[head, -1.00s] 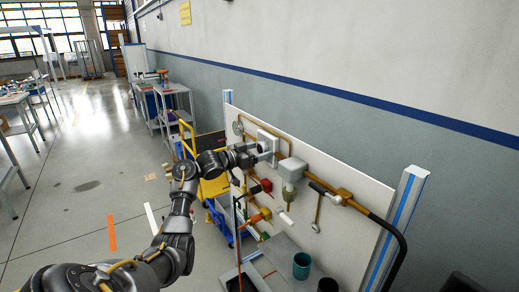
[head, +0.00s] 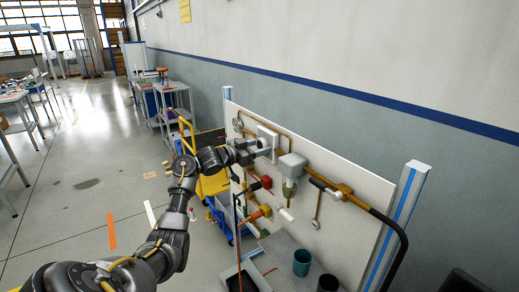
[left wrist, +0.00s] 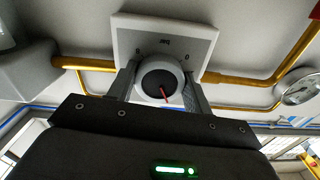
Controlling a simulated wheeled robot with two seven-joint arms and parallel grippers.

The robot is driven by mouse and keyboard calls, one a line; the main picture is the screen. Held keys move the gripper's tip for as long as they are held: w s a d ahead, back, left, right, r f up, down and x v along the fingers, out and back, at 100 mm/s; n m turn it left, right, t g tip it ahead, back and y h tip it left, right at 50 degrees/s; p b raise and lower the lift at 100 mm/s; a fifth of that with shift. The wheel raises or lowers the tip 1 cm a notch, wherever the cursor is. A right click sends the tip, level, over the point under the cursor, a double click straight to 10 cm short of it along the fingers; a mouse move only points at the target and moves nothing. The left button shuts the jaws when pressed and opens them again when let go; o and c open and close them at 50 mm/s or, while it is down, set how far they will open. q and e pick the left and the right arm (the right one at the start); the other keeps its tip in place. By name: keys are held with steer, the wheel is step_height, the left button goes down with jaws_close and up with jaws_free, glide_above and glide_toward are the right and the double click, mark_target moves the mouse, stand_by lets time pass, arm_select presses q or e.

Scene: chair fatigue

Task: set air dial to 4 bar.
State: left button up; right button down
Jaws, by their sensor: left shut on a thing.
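The air dial (left wrist: 160,78) is a round grey knob with a dark face and a red pointer, on a square white plate (left wrist: 125,38) in the left wrist view. The plate also shows on the white panel in the head view (head: 269,134). My left gripper (left wrist: 161,92) is shut on the dial, one finger on each side of it. In the head view my left gripper (head: 256,149) reaches the panel from the left and hides part of the dial. My right gripper is not in view.
The upright white panel (head: 350,190) carries brass pipes, a grey filter unit (head: 291,167), valves and a black hose. A round gauge (left wrist: 299,90) sits beside the dial. A dark green cup (head: 302,263) stands on a grey shelf below. Open floor lies left.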

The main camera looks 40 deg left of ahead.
arm_select(q)
steer(key=m+b, duration=0.3)
steer(key=m, duration=0.1)
steer(key=shift+f, duration=0.1)
steer(key=shift+m+b, duration=0.35)
steer(key=shift+m, duration=0.25)
steer(key=o, duration=1)
